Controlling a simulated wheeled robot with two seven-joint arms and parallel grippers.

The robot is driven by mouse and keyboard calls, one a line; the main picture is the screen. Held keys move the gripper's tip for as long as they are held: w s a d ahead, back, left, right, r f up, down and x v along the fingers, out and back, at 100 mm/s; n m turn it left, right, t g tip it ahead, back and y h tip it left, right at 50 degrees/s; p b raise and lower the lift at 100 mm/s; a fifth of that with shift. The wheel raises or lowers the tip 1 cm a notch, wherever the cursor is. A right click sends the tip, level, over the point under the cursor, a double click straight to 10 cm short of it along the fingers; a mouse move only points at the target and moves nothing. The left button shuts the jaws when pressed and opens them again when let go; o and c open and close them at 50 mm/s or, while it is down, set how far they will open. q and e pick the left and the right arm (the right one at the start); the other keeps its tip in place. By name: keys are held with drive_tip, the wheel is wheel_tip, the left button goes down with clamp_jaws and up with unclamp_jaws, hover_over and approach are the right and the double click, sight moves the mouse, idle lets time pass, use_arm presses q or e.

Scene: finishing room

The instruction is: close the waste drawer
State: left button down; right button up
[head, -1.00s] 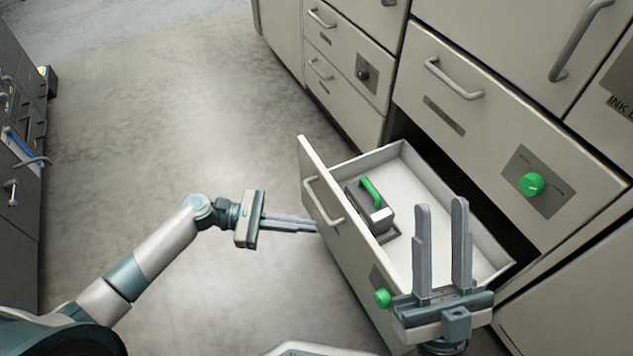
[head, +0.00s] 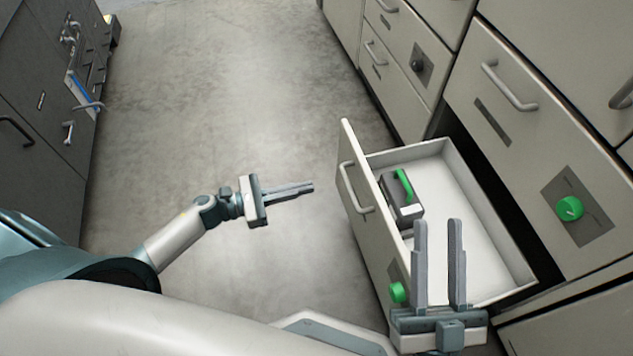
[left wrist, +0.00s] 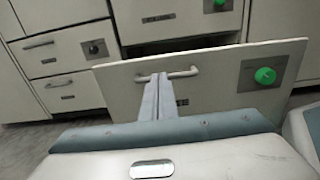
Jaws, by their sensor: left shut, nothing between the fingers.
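The waste drawer (head: 369,218) stands pulled out of the cabinet, with a bar handle (head: 356,188) and a green knob (head: 397,292) on its front. In the left wrist view its front (left wrist: 205,92) faces me, with the handle (left wrist: 183,73) near its top edge. My left gripper (head: 311,187) is shut and empty, a short way left of the drawer front and apart from it in the head view. My right gripper (head: 438,222) is open and empty, its fingers pointing up in front of the drawer's near end.
A grey block with a green handle (head: 403,187) lies inside the drawer. The cabinet above has a closed drawer with a green knob (head: 569,208). Dark cabinets (head: 40,100) stand at the left. The floor (head: 230,110) between is clear.

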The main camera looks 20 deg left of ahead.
use_arm(q)
approach(364, 174)
drive_tip(key=x, duration=0.4)
drive_tip(key=shift+w+d, duration=0.2)
drive_tip(key=shift+d, duration=0.1)
drive_tip(key=shift+x, duration=0.85)
drive_tip(key=shift+d, duration=0.1)
